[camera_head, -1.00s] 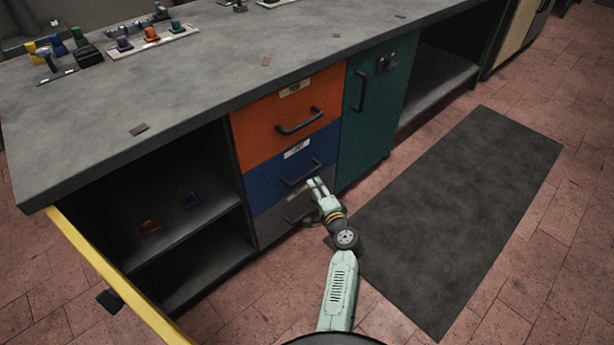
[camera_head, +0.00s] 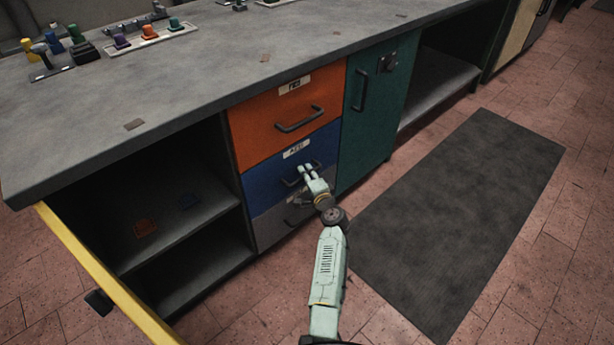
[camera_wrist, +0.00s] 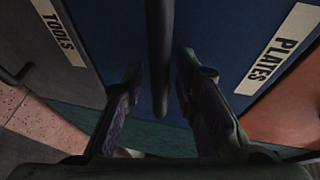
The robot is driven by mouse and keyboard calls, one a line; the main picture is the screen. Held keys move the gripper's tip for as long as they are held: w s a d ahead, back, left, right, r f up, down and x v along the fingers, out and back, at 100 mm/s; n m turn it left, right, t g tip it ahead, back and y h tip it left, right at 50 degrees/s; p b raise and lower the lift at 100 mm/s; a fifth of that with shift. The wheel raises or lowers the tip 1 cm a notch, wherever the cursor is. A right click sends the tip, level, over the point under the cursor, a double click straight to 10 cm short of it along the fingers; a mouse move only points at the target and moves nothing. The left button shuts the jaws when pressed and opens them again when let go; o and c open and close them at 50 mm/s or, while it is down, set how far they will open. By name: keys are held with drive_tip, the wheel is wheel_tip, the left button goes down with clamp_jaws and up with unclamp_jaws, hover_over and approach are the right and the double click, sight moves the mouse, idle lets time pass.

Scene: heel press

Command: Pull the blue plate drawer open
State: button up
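The blue plate drawer (camera_head: 265,183) is shut, below the orange drawer and above the grey one. In the wrist view its blue front (camera_wrist: 215,40) carries a PLATES label (camera_wrist: 280,48). Its dark bar handle (camera_wrist: 160,60) runs down the middle of the wrist view, and part of it (camera_head: 290,182) shows in the head view. My gripper (camera_head: 307,168) is at the drawer front, by the handle. In the wrist view my gripper (camera_wrist: 158,75) is open, with one finger on each side of the handle and gaps between.
The orange drawer (camera_head: 265,125) is above and the grey tools drawer (camera_head: 275,222) below, both shut. A green door (camera_head: 370,125) is to the right. An open shelf compartment (camera_head: 165,240) is to the left. A dark mat (camera_head: 460,220) lies on the floor.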

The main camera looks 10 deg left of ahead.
clamp_jaws()
idle(0.6)
